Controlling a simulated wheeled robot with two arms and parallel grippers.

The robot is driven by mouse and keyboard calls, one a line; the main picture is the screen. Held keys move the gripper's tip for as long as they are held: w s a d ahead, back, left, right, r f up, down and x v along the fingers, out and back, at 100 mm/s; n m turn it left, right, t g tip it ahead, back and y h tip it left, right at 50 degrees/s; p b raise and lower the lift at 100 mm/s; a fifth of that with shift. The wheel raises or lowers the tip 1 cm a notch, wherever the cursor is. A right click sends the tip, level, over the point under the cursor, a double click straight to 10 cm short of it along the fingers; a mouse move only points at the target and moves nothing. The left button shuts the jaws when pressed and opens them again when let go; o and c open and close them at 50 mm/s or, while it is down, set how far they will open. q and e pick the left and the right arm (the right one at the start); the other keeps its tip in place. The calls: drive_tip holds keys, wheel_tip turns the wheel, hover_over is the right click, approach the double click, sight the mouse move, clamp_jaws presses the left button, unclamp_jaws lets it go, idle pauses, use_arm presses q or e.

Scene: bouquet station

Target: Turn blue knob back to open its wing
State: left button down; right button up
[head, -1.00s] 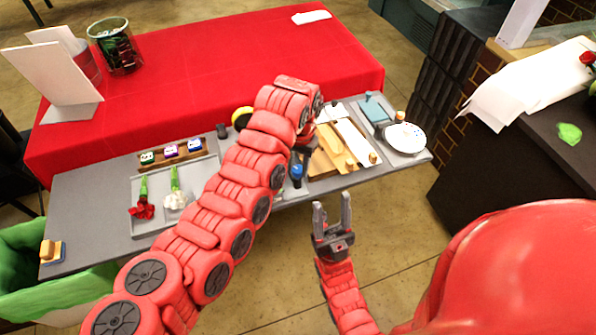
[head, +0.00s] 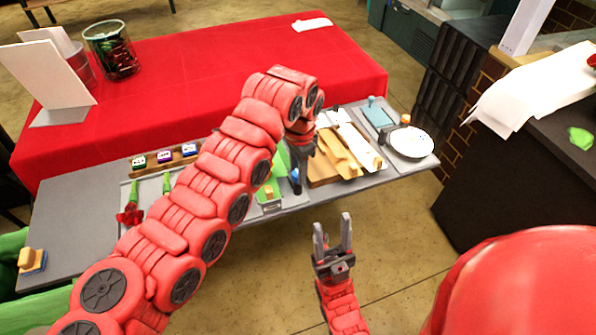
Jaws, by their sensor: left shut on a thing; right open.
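My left gripper (head: 298,168) is low over the grey table, its fingers pointing down, shut on the blue knob (head: 295,177). Only a little of the knob shows below and beside the dark fingers. A green piece (head: 270,188) with a small tan block lies just left of the knob, partly behind my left arm. Wooden pieces (head: 337,152) lie right of the knob; I cannot tell which piece is the knob's wing. My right gripper (head: 333,247) is open and empty in front of the table, over the floor.
A tray with a red flower (head: 130,214) lies on the left, partly behind my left arm. Several small coloured boxes (head: 164,156) stand behind it. A white plate (head: 410,142) is at the right end. A red-covered table (head: 220,75) stands behind.

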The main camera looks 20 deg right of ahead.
idle(0.4)
use_arm(q)
drive_tip(key=c, duration=0.5)
unclamp_jaws()
wheel_tip(320, 180, up, 17)
drive_tip(key=p, duration=0.3)
drive_tip(key=shift+s+r, duration=0.2)
drive_tip(key=shift+s, duration=0.1)
drive_tip(key=shift+f, duration=0.1)
